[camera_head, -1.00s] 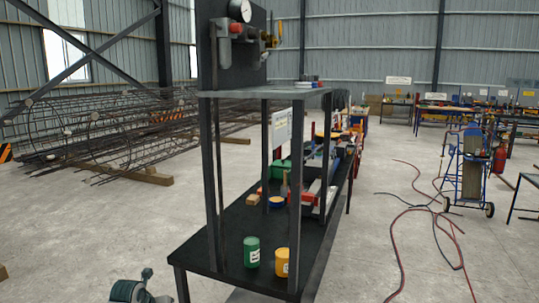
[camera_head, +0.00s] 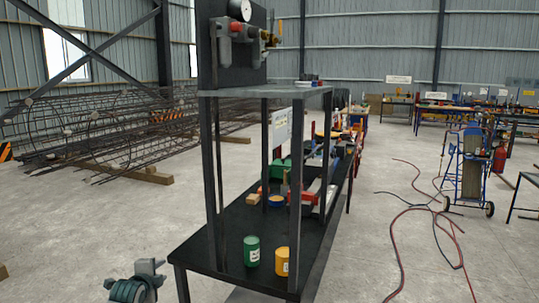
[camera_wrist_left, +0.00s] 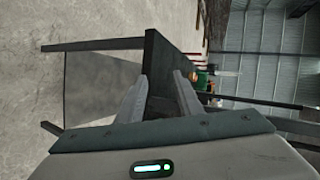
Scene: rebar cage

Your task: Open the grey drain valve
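A dark upright panel (camera_head: 232,68) stands on top of the black frame. It carries a round white gauge (camera_head: 240,10), a grey filter body with a red part (camera_head: 236,27), and brass-yellow fittings (camera_head: 267,37) at its right edge. The grey drain valve cannot be made out for certain at this size. My left gripper (camera_head: 148,267) is at the bottom left of the head view, left of the frame and well below the panel, touching nothing. In the left wrist view its two fingers (camera_wrist_left: 158,92) are apart with nothing between them. My right gripper is not in view.
The black bench (camera_head: 225,262) holds a green can (camera_head: 251,250), a yellow can (camera_head: 282,261) and several tools. The grey shelf (camera_head: 300,95) and its posts stand above it. Rebar cages (camera_head: 100,130) lie behind left. Hoses (camera_head: 405,225) cross the right floor.

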